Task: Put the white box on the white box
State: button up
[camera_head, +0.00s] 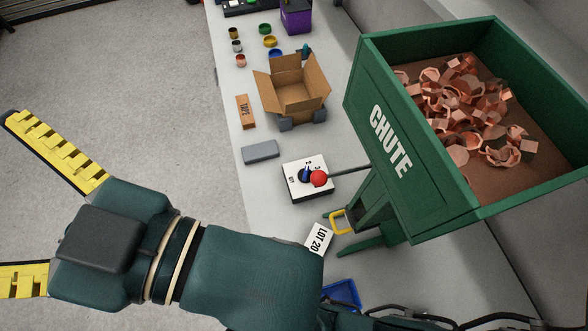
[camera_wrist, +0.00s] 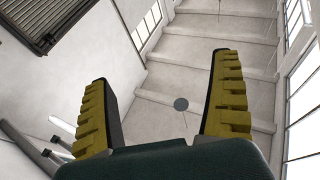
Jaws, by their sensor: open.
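A white box (camera_head: 298,189) with a red knob, a blue part and dark markings on top sits on the bench, left of the green chute. A second white piece (camera_head: 318,238), marked "LOT 20", lies tilted below it. It looks like a small box or a tag; I cannot tell which. My arm partly borders its lower edge. My gripper (camera_head: 12,200) is at the left over the floor, away from both, with yellow-padded fingers spread wide and empty. In the wrist view my gripper (camera_wrist: 163,68) is also open with nothing between its fingers; no white box shows there.
The green chute (camera_head: 388,140) holding copper pieces (camera_head: 465,105) stands at the right. An open cardboard box (camera_head: 295,95), an orange-brown box (camera_head: 246,111), a grey block (camera_head: 261,151) and small jars line the bench. A blue bin (camera_head: 343,294) is partly hidden by my arm.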

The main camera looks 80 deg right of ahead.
jog(key=n, duration=0.2)
jog(key=n+g+h+p, duration=0.4)
jog(key=n+g+p, duration=0.9)
jog(key=g, duration=1.1)
send_near(318, 241)
jog(key=b+x, duration=0.1)
jog(key=x, duration=0.2)
jog(key=d+b+x, duration=0.1)
jog(key=x, duration=0.2)
jog(key=shift+w+r+b, duration=0.1)
jog(key=shift+b, duration=0.2)
jog(key=shift+t, duration=0.3)
jog(key=x, duration=0.3)
jog(key=a+b+x, duration=0.1)
jog(key=x, duration=0.1)
jog(key=shift+s+f, duration=0.2)
jog(key=shift+f, duration=0.05)
jog(key=c, duration=1.4)
jog(key=shift+o, duration=0.2)
